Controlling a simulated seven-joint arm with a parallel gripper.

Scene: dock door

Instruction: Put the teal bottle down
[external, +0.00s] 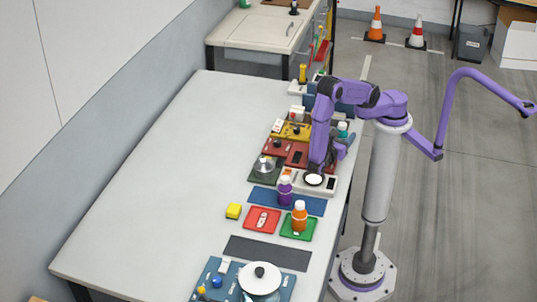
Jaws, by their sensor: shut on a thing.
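The teal bottle (343,129) shows only as a small teal and pale shape at the right edge of the table, next to my gripper. Its lower part is hidden by my gripper and arm. My gripper (339,146) is dark, small in the picture and partly behind my purple wrist. It is shut on the teal bottle. I cannot tell whether the bottle touches a surface below it.
An orange bottle (299,217) stands on a green tray (289,234). The table's left half (165,165) is clear.

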